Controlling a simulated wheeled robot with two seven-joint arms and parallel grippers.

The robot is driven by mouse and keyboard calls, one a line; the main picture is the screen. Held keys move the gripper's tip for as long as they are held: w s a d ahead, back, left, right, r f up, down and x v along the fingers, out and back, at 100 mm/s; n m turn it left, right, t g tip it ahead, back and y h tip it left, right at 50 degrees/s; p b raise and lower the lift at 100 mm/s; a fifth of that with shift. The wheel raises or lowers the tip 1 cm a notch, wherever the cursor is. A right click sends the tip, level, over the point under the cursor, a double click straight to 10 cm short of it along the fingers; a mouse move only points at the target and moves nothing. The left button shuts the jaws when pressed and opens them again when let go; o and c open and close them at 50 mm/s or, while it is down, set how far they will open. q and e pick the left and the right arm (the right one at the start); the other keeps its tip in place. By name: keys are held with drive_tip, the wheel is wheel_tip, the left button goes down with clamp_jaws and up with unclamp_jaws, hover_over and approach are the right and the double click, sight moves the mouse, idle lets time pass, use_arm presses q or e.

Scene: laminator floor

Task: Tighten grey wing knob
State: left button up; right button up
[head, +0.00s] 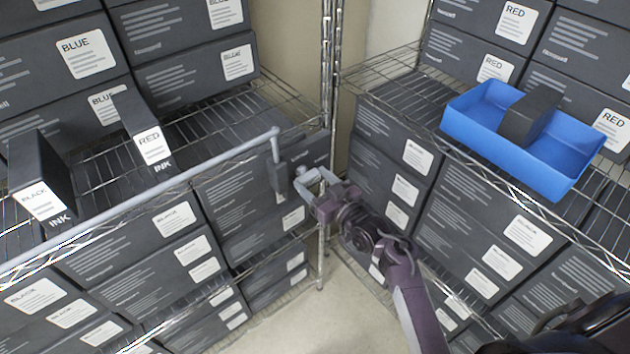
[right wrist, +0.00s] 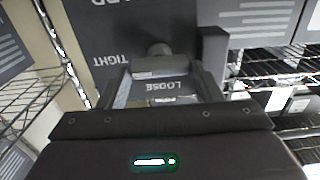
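The grey wing knob (head: 301,172) sits on a dark plate (head: 283,180) at the right end of a grey rail in the head view. In the right wrist view the knob (right wrist: 160,66) shows as a grey crossbar with a round stem behind it. The plate behind it (right wrist: 110,35) reads TIGHT and LOOSE, upside down. My right gripper (head: 317,178) is at the knob. In the wrist view its fingers (right wrist: 163,85) are spread apart, with the crossbar between or just beyond their tips; contact cannot be told. My left gripper is not in view.
A grey rail (head: 150,192) runs along the left wire shelf front. Black boxes (head: 150,145) stand on that shelf. A blue bin (head: 490,130) holding a dark box sits on the right shelf. A shelf post (head: 328,70) stands close behind the knob. Floor (head: 300,320) shows between the racks.

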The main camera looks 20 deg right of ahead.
drive_tip(key=o, duration=0.4)
drive_tip(key=b+v, duration=0.2)
drive_tip(key=v, duration=0.6)
drive_tip(key=shift+w+f, duration=0.1)
